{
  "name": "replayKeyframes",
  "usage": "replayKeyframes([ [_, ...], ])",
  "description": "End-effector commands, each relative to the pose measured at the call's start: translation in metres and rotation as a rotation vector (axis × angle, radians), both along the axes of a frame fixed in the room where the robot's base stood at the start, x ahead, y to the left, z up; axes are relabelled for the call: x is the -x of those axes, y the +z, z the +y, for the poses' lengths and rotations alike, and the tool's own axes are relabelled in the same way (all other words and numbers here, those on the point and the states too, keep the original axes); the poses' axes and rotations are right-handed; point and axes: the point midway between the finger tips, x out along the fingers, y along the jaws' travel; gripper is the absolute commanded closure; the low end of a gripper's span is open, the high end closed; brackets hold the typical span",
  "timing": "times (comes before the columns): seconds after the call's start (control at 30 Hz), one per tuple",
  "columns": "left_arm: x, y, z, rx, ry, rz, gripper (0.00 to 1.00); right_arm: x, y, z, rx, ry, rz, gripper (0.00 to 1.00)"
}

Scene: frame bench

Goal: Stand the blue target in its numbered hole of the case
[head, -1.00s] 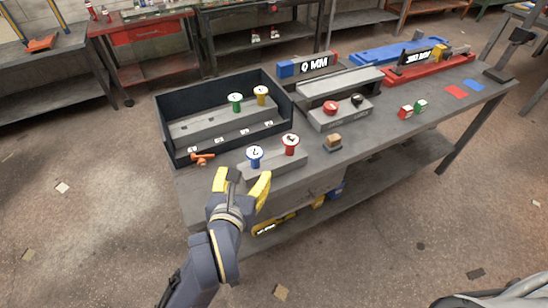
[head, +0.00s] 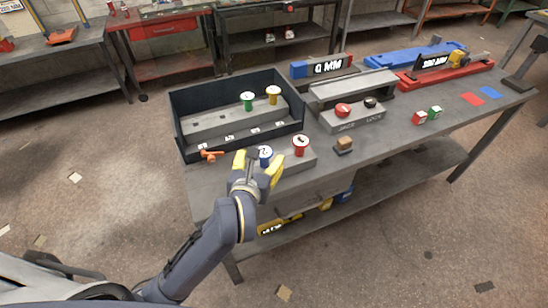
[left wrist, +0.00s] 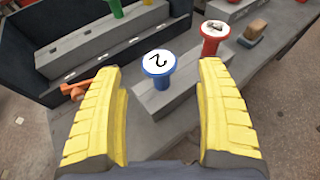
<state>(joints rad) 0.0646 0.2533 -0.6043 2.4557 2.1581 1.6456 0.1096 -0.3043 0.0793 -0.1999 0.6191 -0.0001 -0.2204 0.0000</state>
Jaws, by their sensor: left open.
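The blue target (head: 265,153) has a white round top marked 2, seen clearly in the left wrist view (left wrist: 158,64). It stands upright in a grey block (left wrist: 180,98) in front of the case. The red target (head: 300,144) stands in the same block to its right. The dark case (head: 185,143) holds a green target (head: 248,100) and a yellow target (head: 273,94) in its stepped grey insert, with numbered labels along the front. My left gripper (head: 259,168) is open, its yellow fingers (left wrist: 163,120) on either side of the blue target's line, short of it and not touching. My right gripper is not visible.
An orange clamp-like piece (head: 210,155) lies at the case's front left corner. A wooden block (head: 344,144) stands right of the targets. A grey unit with red and black knobs (head: 352,122) stands behind.

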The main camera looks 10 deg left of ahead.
Motion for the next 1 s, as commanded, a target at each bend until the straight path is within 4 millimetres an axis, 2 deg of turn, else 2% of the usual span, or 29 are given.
replayKeyframes([
  [0.27, -0.011, -0.005, 0.003, 0.000, 0.004, 0.000, 0.27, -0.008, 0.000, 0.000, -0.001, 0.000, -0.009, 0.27],
  [0.63, -0.046, -0.022, 0.013, 0.000, 0.018, 0.000, 0.27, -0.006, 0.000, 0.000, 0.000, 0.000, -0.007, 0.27],
  [1.0, -0.051, -0.024, 0.014, 0.000, 0.020, 0.000, 0.27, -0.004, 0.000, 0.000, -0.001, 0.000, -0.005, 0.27],
])
